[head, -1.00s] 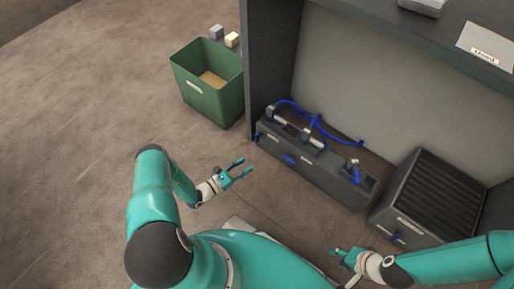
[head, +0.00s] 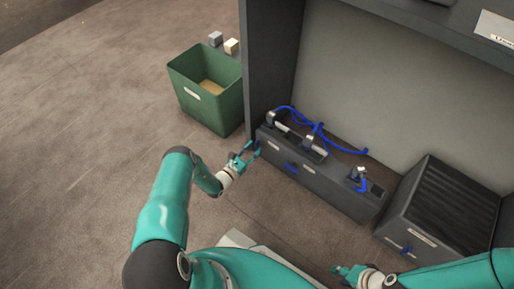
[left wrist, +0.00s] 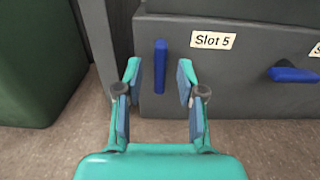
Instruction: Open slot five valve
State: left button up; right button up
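The slot 5 valve is a blue handle (left wrist: 160,72) standing upright on the dark grey front of a box (head: 325,187), left of the "Slot 5" label (left wrist: 213,40). My left gripper (left wrist: 158,84) is open, with its fingertips on either side of the handle in the left wrist view and visible gaps on both sides. I cannot tell how far short of the front they are. In the head view my left gripper (head: 244,156) is at the box's left end. My right gripper (head: 347,271) is low in the head view, away from the box; its opening is unclear.
A second blue handle (left wrist: 293,74) lies horizontal to the right. Blue hoses (head: 318,133) run behind the box. A ribbed dark unit (head: 447,208) stands to its right. A green bin (head: 212,108) is at the left, beside the cabinet's side wall (head: 270,70). Floor at left is clear.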

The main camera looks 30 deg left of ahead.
pick_arm(q)
jog(key=shift+w+d+b, duration=0.15)
jog(key=shift+w+b, duration=0.2)
jog(key=shift+w, duration=1.1)
grip_shut()
